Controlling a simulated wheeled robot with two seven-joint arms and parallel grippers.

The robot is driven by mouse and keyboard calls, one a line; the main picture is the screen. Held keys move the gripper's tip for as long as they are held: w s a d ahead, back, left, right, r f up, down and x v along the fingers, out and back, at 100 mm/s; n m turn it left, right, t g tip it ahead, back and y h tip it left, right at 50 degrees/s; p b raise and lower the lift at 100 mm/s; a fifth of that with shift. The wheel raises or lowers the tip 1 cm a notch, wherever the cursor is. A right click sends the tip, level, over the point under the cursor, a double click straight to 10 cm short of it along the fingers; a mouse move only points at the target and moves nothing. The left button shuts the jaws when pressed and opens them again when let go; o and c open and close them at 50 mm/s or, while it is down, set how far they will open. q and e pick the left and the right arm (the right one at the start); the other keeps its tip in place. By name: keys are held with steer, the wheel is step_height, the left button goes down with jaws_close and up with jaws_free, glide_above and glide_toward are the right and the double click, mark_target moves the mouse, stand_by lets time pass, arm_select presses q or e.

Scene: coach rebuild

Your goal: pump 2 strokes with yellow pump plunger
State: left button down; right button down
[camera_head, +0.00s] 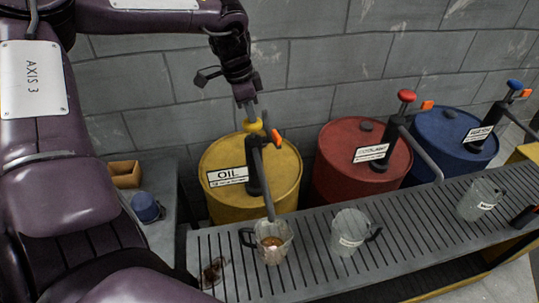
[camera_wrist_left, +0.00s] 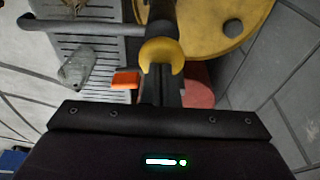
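The yellow pump plunger knob (camera_head: 253,126) tops the pump on the yellow OIL drum (camera_head: 222,160). My left gripper (camera_head: 250,108) is directly above the knob, fingers pointing down and tips at or very near its top. In the left wrist view the fingers (camera_wrist_left: 161,78) look together, and the yellow knob (camera_wrist_left: 160,48) shows wider than them on both sides. Whether they touch it is hard to tell. An orange tab (camera_head: 276,136) sits beside the knob. The spout ends over a clear jug (camera_head: 272,242) with some amber-brown liquid inside. My right gripper is not in view.
A red drum (camera_head: 342,135) and blue drum (camera_head: 440,135) with similar pumps stand to the right. Two more clear jugs, one middle (camera_head: 349,230) and one right (camera_head: 478,200), stand on the slatted bench (camera_head: 320,272). A grey block wall is close behind.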

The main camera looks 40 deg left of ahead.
arm_select(q)
steer(key=shift+r+p, duration=1.25)
steer(key=shift+r, duration=1)
step_height(320, 180, up, 6)
steer(key=p, duration=0.4)
